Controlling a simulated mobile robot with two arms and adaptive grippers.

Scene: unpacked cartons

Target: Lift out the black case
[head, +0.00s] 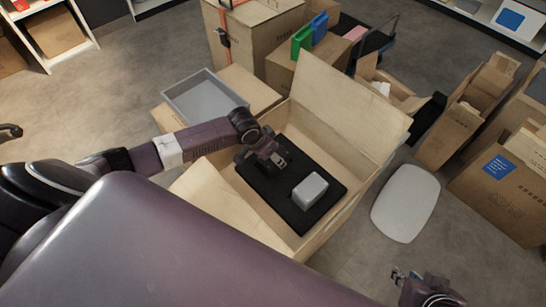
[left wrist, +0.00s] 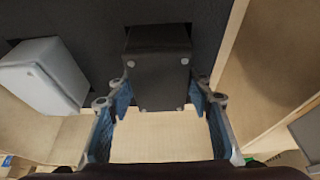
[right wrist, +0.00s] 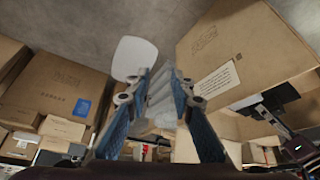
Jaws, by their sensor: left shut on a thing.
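The black case (left wrist: 158,55) is a dark block with small light dots near its corners. In the left wrist view it sits between the two fingers of my left gripper (left wrist: 160,108), which is shut on it. I cannot tell whether the case is clear of the insert. My right gripper (head: 408,280) is outside the crate at lower right; its fingers (right wrist: 160,82) are apart and empty.
A white rounded box (head: 309,190) rests on the black insert beside my left gripper. The crate's raised lid flap (head: 350,105) stands behind. A grey tray (head: 205,98) is at left. A white oval panel (head: 405,203) lies on the floor at right, near cardboard cartons (head: 505,190).

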